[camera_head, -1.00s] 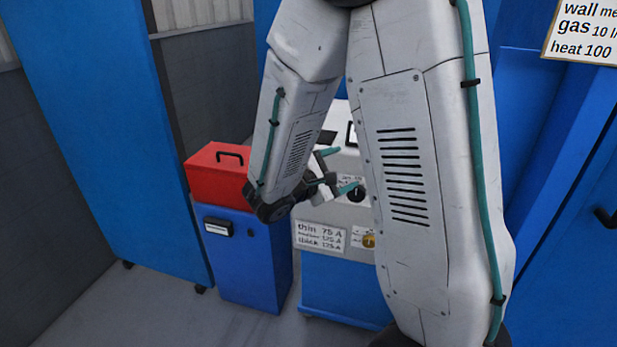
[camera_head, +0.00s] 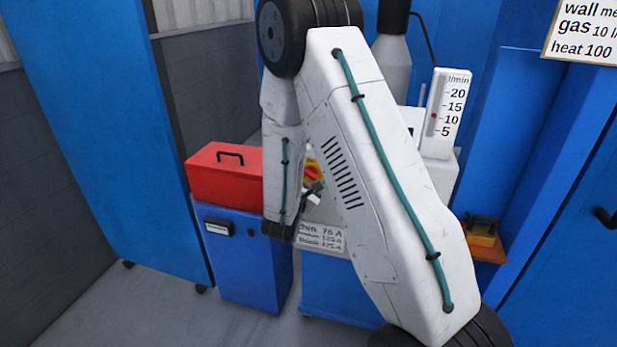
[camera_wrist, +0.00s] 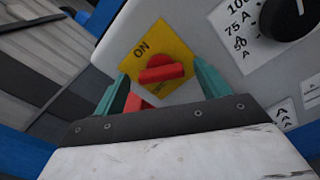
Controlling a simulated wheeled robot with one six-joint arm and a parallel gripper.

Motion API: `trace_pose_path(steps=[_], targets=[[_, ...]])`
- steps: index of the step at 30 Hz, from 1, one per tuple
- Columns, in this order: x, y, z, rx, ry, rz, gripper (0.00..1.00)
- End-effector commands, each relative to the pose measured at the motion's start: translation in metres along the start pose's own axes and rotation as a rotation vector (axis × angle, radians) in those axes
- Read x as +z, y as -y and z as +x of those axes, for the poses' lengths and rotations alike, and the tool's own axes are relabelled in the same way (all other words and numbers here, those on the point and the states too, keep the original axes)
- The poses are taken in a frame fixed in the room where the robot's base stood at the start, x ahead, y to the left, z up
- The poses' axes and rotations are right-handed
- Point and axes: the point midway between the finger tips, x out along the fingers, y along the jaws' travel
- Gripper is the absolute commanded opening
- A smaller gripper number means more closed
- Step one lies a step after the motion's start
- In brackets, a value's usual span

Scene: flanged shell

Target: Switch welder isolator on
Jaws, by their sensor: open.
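The isolator is a yellow plate (camera_wrist: 178,52) with a red handle (camera_wrist: 160,73) on the welder's pale front. The plate's upper-left corner reads ON; smaller lettering under the handle is too blurred to read. In the wrist view the handle's bar lies nearly level, across the gap between my fingers. My gripper (camera_wrist: 161,82) is open, with one teal finger on each side of the handle in that view. I cannot tell whether they touch it. In the head view the isolator (camera_head: 312,172) is partly hidden by my arm, with my gripper (camera_head: 313,192) just below it.
A black current dial (camera_wrist: 290,18) is right of the isolator. A red toolbox (camera_head: 222,175) sits on a blue cabinet (camera_head: 238,265) left of the welder.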

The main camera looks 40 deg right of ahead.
Motion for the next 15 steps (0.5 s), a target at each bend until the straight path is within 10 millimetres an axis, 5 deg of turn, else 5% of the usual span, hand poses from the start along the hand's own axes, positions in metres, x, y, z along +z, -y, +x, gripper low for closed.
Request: trace_pose_path(steps=[11,15], targets=[[0.0000,0.0003,0.0077,0.000,-0.001,-0.001,0.75],[-0.0001,0.0001,0.0075,0.000,-0.001,0.000,0.36]])
